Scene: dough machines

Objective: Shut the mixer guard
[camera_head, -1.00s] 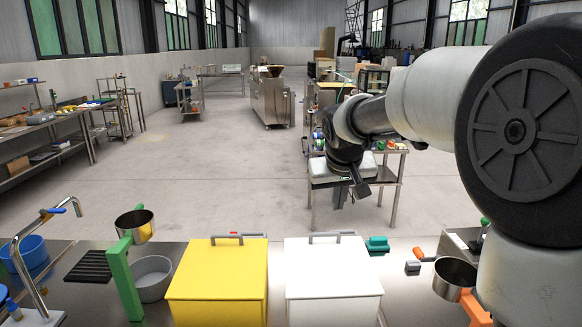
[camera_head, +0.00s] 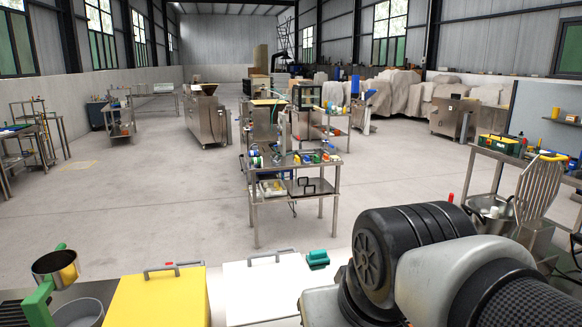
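The mixer (camera_head: 538,240) stands at the right, partly cut off by my arm. Its guard (camera_head: 538,190), a pale slatted grille with a yellow piece at its top edge, stands up steeply beside the metal bowl (camera_head: 484,206). The bowl's top looks uncovered from here. My arm fills the lower right of the picture and runs out past the frame's edge. My gripper is out of view, so its opening and its distance to the guard do not show.
A yellow lidded box (camera_head: 152,300) and a white lidded box (camera_head: 262,292) stand on the near counter. A metal cart (camera_head: 293,203) with small items stands ahead. A table (camera_head: 500,152) with a green case is behind the mixer. Open floor (camera_head: 160,200) lies left of the cart.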

